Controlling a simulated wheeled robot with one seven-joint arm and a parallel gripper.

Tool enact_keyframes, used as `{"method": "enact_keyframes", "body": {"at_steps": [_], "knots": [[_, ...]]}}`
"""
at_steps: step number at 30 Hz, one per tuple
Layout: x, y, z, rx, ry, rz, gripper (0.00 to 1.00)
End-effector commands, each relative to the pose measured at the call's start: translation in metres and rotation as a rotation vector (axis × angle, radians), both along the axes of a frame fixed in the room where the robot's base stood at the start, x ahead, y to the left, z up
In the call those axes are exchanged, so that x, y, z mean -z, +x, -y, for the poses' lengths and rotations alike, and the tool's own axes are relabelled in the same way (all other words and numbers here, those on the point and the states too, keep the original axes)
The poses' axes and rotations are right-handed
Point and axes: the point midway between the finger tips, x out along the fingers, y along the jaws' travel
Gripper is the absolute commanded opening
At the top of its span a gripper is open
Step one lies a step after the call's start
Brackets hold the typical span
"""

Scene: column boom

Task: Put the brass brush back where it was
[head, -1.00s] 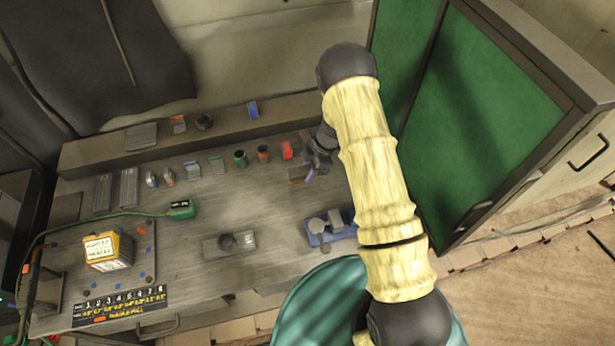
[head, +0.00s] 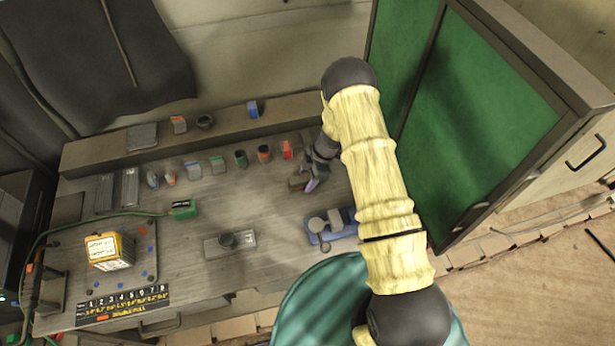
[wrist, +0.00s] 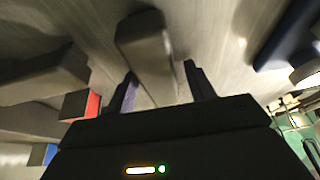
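A small brown block (head: 298,182), which may be the brass brush, shows on the bench beside my gripper; I cannot make out bristles. My gripper (head: 313,178) is low over the right part of the bench, partly hidden by its own wrist. In the wrist view my gripper (wrist: 160,80) has its two fingers spread apart. A grey-brown block (wrist: 143,40) reaches out from between and beyond the fingertips, blurred. Its near end lies between the fingers, and I cannot tell whether they touch it.
A blue tray (head: 340,232) with round items sits nearby on the right. A green-panelled cabinet (head: 480,120) stands right of the arm.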

Motion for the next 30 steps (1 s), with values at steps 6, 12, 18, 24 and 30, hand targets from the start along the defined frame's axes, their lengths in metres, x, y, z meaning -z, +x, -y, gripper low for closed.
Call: {"method": "enact_keyframes", "body": {"at_steps": [6, 12, 18, 24, 30], "knots": [[-0.002, 0.0, 0.0, 0.0, 0.0, 0.0, 0.54], [-0.014, 0.002, 0.004, -0.002, -0.001, 0.003, 0.54], [-0.044, 0.005, 0.017, -0.001, -0.001, 0.005, 0.54], [-0.08, 0.008, 0.031, -0.001, -0.001, 0.005, 0.54], [-0.107, 0.009, 0.042, 0.0, 0.0, 0.003, 0.54]]}}
